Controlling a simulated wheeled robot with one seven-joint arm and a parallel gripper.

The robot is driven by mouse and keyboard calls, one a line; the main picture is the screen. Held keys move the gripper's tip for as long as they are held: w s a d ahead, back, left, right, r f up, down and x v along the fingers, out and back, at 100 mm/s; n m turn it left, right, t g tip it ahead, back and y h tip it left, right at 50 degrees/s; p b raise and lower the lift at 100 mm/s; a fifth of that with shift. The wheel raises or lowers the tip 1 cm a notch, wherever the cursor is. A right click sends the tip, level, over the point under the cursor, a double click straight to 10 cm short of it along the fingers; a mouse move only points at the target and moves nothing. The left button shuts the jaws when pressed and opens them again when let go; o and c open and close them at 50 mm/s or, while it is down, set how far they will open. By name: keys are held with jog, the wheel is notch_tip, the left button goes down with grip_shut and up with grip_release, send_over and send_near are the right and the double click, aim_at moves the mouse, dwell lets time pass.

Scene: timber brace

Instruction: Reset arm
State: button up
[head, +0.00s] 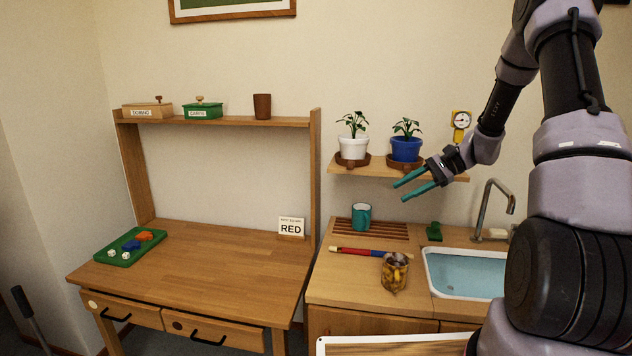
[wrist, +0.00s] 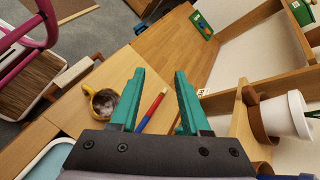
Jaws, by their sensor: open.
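My gripper (head: 408,184) is in the air in front of the small wall shelf, above the sink counter, in the head view. Its two teal fingers are spread apart with nothing between them. In the wrist view my gripper (wrist: 161,95) is also open and empty, with the counter and desk below it. My arm comes in from the right side of the head view.
A wall shelf (head: 440,176) with a white pot (head: 353,148) and a blue pot (head: 405,149) is close beside my gripper. Below are a teal mug (head: 361,217), a yellow mug (head: 394,272), a red-and-blue rod (head: 360,252) and the sink (head: 465,275). The desk (head: 200,262) is mostly clear.

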jog(key=s+r+n+t+h, duration=0.7)
jog(key=s+r+h, duration=0.2)
jog(key=s+r, duration=1.4)
jog(key=shift+s+a+r+h, duration=0.15)
jog(key=shift+s+h, duration=0.15)
jog(key=shift+s, duration=1.2)
